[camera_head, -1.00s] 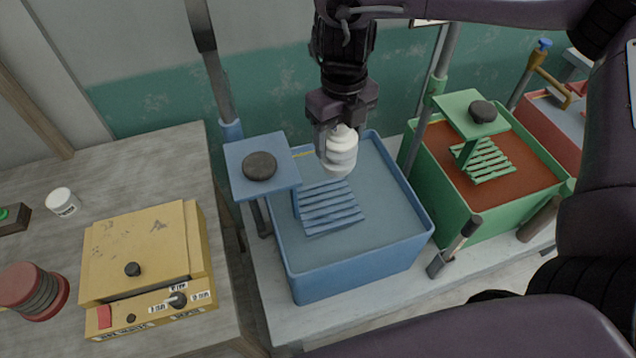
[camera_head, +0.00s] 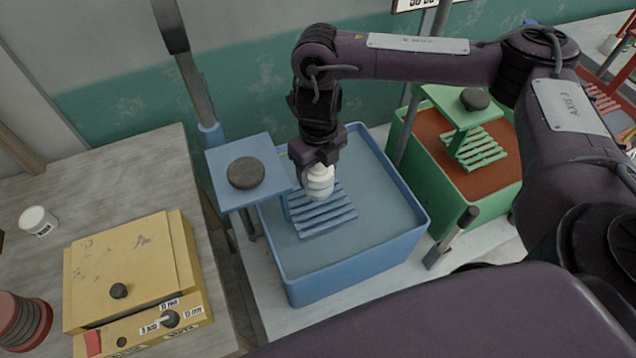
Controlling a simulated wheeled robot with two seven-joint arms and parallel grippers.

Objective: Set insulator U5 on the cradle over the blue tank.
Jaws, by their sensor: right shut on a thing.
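The white ribbed insulator (camera_head: 319,183) hangs upright in my right gripper (camera_head: 318,164), which is shut on it. I cannot read a label on it. The blue slatted cradle (camera_head: 325,215) stands over the blue tank (camera_head: 385,228), joined to a blue platform (camera_head: 216,161) at its left. The insulator appears above the back part of the slats; whether it touches them I cannot tell. The blue tank holds a grey-blue liquid. My left gripper is not in view.
A black round knob (camera_head: 247,173) sits on the blue platform. A green tank (camera_head: 480,186) with brown liquid and its own slatted cradle (camera_head: 475,150) stands to the right.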

